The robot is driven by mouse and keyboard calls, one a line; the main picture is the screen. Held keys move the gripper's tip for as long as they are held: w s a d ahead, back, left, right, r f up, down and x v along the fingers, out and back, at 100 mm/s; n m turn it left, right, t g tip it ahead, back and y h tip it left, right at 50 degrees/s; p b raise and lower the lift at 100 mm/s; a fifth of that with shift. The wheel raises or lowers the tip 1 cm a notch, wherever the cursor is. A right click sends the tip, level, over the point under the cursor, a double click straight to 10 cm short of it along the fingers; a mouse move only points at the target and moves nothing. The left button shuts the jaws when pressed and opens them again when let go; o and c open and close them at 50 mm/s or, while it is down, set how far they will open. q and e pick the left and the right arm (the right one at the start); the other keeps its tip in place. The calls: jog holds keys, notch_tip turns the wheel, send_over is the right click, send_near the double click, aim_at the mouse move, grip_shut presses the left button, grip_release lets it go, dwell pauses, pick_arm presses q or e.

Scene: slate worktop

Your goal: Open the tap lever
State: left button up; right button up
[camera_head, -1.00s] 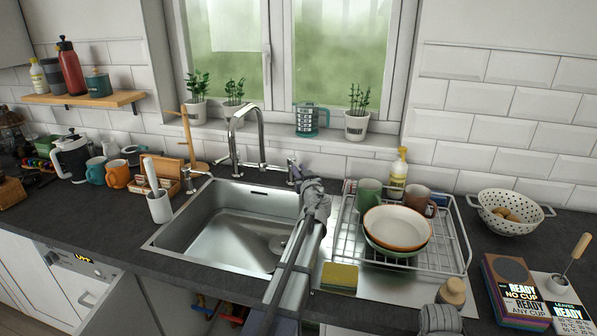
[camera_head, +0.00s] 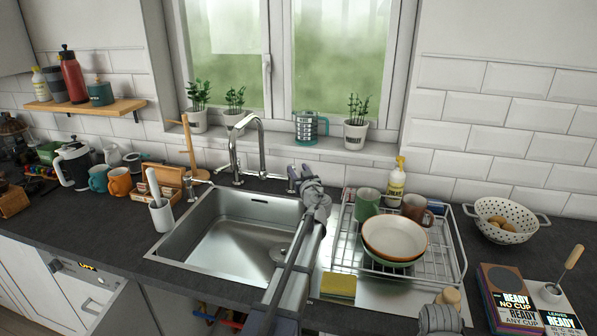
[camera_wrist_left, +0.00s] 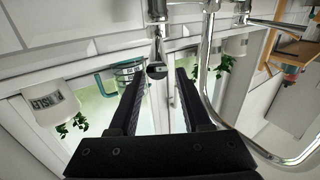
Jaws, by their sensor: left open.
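The chrome tap (camera_head: 248,140) stands behind the steel sink, its tall curved spout over the basin. Its lever (camera_wrist_left: 157,48) shows in the left wrist view as a short stem with a rounded end. My left gripper (camera_wrist_left: 161,72) is open, with its two dark fingers to either side of the lever's end. I cannot tell whether either finger touches it. In the head view my left gripper (camera_head: 297,178) is at the lever, mostly hidden by my own wrist. My right gripper's jaws do not show.
The sink (camera_head: 190,235) is empty. Right of it, a wire dish rack (camera_head: 447,255) holds plates (camera_head: 394,238) and mugs, with a soap bottle (camera_head: 396,182) behind. A yellow sponge (camera_head: 338,286) lies in front. Potted plants (camera_head: 356,130) line the sill.

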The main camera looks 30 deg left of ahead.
pick_arm(q)
notch_tip(320, 180, up, 7)
jog(key=p, duration=0.5)
jog(key=shift+f, duration=0.2)
jog(key=shift+f, duration=0.1)
jog(key=shift+c, duration=0.4)
jog(key=shift+s+a+f, duration=0.2)
jog(key=shift+s+a, duration=0.05)
jog(key=shift+a, duration=0.05)
jog(key=shift+c, duration=0.8)
jog(key=s+a+f+n+g, duration=0.1)
jog(key=s+a+f, duration=0.1)
jog(key=s+a+f+n+g+h, duration=0.1)
jog(key=s+a+f, duration=0.1)
jog(key=s+a+f+n+g+h, duration=0.1)
jog(key=s+a+f, duration=0.1)
jog(key=f, duration=0.1)
jog(key=shift+s+g+p, duration=0.35)
jog(key=shift+g, duration=0.05)
grip_shut()
jog(key=s+f+n+h, duration=0.1)
jog(key=s+f+h, duration=0.4)
jog(key=s+d+r+n+t+h, duration=0.1)
jog(key=s+r+t+h, duration=0.3)
jog(key=r, duration=0.4)
jog(key=shift+d+n+t+h+p, duration=0.3)
jog(key=shift+d+t+h+p, duration=0.1)
jog(key=shift+d+t+h, duration=0.5)
